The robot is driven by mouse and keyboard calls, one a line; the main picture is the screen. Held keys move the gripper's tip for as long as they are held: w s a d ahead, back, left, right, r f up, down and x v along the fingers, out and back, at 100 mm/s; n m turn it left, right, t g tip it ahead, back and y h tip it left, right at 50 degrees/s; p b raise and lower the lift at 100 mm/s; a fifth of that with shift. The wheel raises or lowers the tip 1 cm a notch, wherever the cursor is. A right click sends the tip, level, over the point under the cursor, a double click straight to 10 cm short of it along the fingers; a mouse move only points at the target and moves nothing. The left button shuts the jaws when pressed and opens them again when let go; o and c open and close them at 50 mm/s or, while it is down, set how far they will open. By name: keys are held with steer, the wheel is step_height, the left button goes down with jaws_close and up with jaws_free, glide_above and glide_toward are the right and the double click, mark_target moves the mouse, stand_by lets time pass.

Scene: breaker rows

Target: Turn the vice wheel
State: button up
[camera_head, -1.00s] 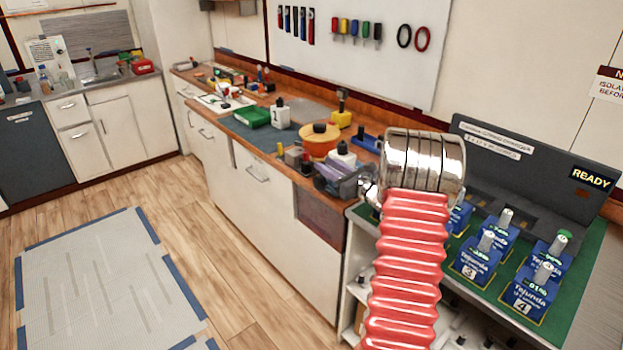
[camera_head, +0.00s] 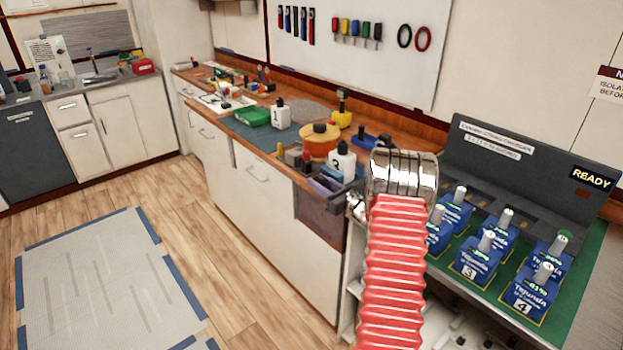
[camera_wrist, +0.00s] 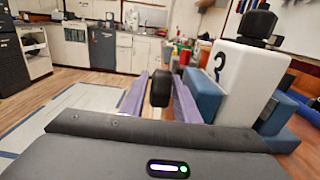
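A grey vice (camera_head: 293,155) sits at the front edge of the workbench in the head view. Its dark wheel (camera_head: 307,162) stands on its right side, close to my gripper (camera_head: 324,184). In the wrist view, a black round part (camera_wrist: 160,90), which looks like the wheel seen edge-on, stands between the purple fingers of my gripper (camera_wrist: 160,78). The fingers are apart, one on each side of it. I cannot tell whether either finger touches it. The vice body is not clear in the wrist view.
A numbered white bottle (camera_head: 342,162) with a black top stands close beside my gripper; it looms at the right of the wrist view (camera_wrist: 245,80). An orange round object (camera_head: 319,141) lies behind. Blue breakers (camera_head: 477,262) stand on a green panel at right. Floor at left is open.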

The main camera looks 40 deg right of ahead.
steer(key=shift+w+a, duration=0.1)
steer(key=shift+w, duration=1.85)
steer(key=shift+c, duration=0.3)
steer(key=c, duration=0.6)
steer(key=shift+a, duration=0.2)
jaws_close()
steer(key=shift+d, duration=0.15)
